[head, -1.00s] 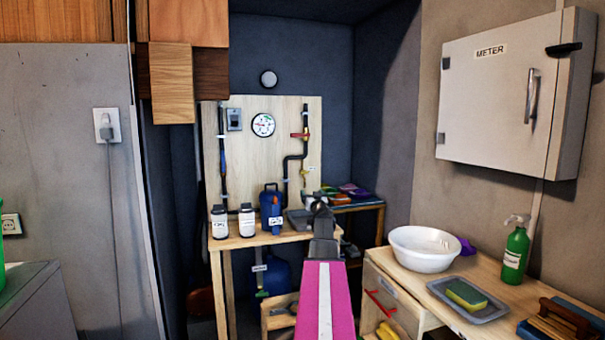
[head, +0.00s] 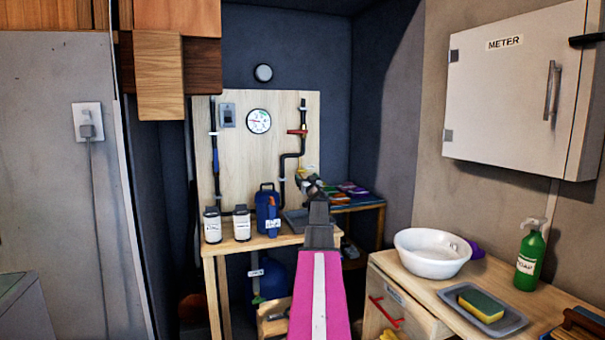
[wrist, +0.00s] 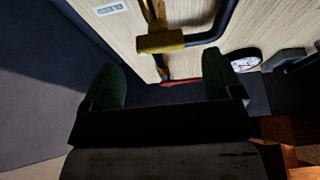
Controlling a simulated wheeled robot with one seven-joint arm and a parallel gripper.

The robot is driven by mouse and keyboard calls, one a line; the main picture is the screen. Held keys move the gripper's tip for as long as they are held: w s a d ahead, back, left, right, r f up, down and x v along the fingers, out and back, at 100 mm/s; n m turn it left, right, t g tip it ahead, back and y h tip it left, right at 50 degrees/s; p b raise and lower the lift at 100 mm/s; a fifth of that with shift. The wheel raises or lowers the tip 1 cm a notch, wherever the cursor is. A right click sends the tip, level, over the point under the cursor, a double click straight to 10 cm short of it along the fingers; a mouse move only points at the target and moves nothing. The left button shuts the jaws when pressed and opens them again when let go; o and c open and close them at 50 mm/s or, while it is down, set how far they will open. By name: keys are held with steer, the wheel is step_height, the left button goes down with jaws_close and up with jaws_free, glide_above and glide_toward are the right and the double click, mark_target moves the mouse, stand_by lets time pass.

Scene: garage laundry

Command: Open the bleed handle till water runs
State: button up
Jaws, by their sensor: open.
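A yellow valve handle (wrist: 160,42) on a pipe shows in the wrist view, just past my fingertips and between their lines, not touching as far as I can see. In the head view my gripper (head: 308,184) hides most of it. A red handle (head: 297,132) sits higher on the same black pipe and shows in the wrist view (wrist: 181,82). Which handle is the bleed one I cannot read from the labels. My gripper's two dark green fingers (wrist: 162,80) are apart and empty. No running water is visible.
The wooden board (head: 240,150) carries a gauge (head: 259,121) and pipes. White bottles (head: 242,223) and a blue jug (head: 268,208) stand on the bench (head: 258,243) below. A counter with a white basin (head: 432,252) and soap bottle (head: 530,253) is at right.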

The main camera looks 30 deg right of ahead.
mark_target(303, 170)
steer(key=x, duration=0.6)
steer(key=shift+s, duration=0.1)
steer(key=c, duration=0.9)
steer(key=shift+n, duration=0.3)
steer(key=shift+n+y, duration=1.05)
steer(key=shift+n, duration=0.85)
steer(key=shift+n+y, duration=1.05)
steer(key=shift+n, duration=0.85)
